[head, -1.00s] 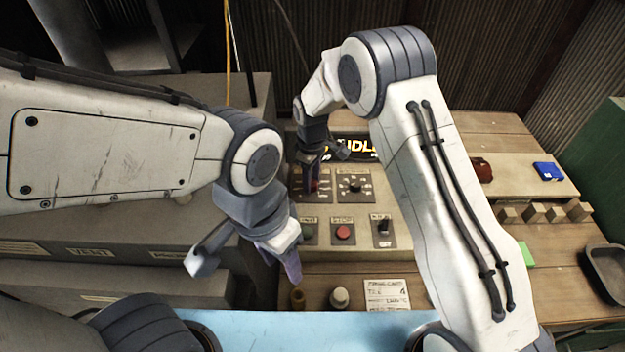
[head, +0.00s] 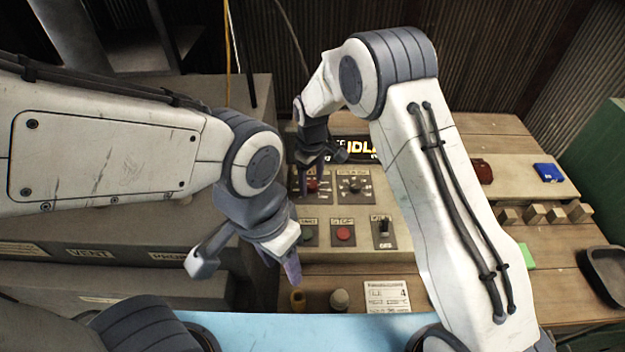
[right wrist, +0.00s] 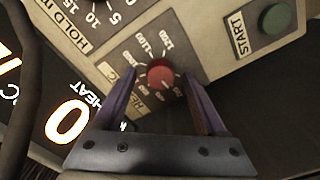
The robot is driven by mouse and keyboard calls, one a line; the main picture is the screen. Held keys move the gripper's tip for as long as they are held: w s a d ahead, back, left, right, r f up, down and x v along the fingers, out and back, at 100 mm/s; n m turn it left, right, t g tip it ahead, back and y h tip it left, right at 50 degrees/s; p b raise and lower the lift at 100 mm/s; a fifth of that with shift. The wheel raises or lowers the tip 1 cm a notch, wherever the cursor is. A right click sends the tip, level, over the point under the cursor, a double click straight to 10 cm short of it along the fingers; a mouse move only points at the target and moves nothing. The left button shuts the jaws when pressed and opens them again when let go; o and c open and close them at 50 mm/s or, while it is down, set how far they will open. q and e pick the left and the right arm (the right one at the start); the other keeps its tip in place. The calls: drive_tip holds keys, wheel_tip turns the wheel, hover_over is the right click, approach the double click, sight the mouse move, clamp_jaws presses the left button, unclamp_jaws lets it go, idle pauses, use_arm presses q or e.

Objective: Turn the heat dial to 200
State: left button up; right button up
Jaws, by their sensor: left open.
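In the head view my right gripper (head: 315,166) is over the dial plate. The knob's pointer is too small to read. My left gripper (head: 247,268) is open and empty, left of the panel's lower part.
A black hold-time dial (head: 354,186) sits right of the heat dial. Below are a green start button (head: 307,233), a red stop button (head: 343,233) and a switch (head: 384,228). A lit display (right wrist: 65,118) shows a 0 near HEAT. Wooden blocks (head: 533,213) stand at right.

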sight(312, 183)
wheel_tip(312, 183, up, 10)
drive_tip(key=b, duration=0.2)
drive_tip(key=shift+r, duration=0.25)
idle(0.5)
